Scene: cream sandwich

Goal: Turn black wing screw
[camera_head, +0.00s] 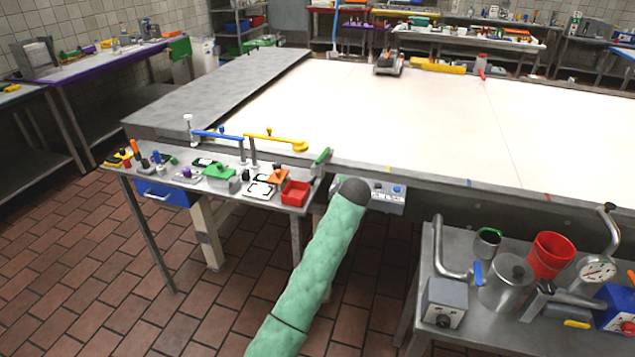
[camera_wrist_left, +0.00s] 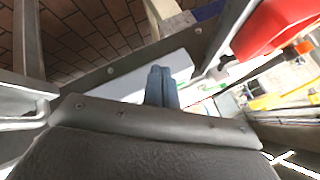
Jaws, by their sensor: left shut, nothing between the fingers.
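My left arm, in a green sleeve, reaches up from the bottom of the head view. Its dark wrist end hides the fingers there. In the left wrist view my left gripper (camera_wrist_left: 162,72) shows as two blue-grey fingers pressed together, with nothing between them. They are in front of a pale box-like surface (camera_wrist_left: 125,84). In the head view the wrist end is beside a grey control box (camera_head: 385,205) with knobs, under the white table's front edge. I cannot make out a black wing screw for certain in either view. My right gripper is not in view.
A red bin (camera_head: 295,194) sits at the right end of the small metal side table; a red container (camera_wrist_left: 268,30) shows close by in the wrist view. The big white table (camera_head: 420,115) lies beyond. A metal bench (camera_head: 465,262) with a pot (camera_head: 505,290) and red bucket (camera_head: 551,256) stands right.

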